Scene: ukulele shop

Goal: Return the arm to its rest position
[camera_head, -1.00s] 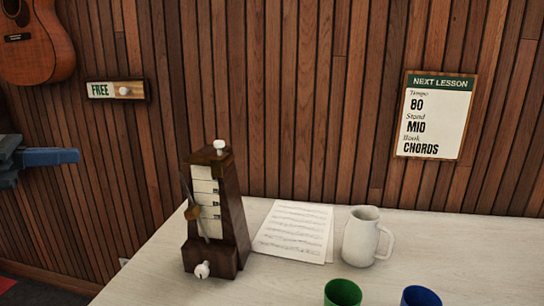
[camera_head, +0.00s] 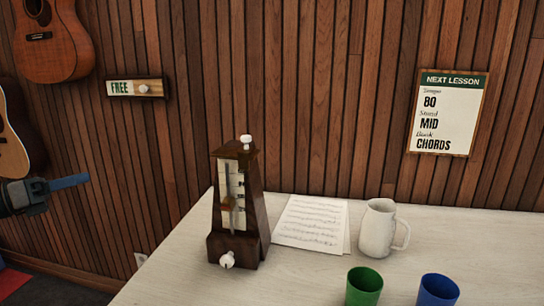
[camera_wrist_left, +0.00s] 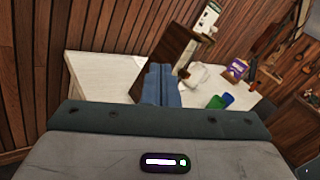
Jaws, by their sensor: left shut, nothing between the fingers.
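My left gripper (camera_head: 72,182) shows at the left edge of the head view, with its blue fingers together and nothing between them. It is in the air, left of the table and clear of it, in front of the wood wall. The left wrist view also shows its closed blue fingers (camera_wrist_left: 161,84), with the table behind them. The rest of my left arm is mostly out of the head view. My right gripper is in neither view.
A wooden metronome (camera_head: 257,215) stands at the left of the pale table (camera_head: 180,270). Sheet music (camera_head: 312,222), a white mug (camera_head: 377,230), a green cup (camera_head: 363,287) and a blue cup (camera_head: 437,291) are to its right. Guitars (camera_head: 55,45) hang at left.

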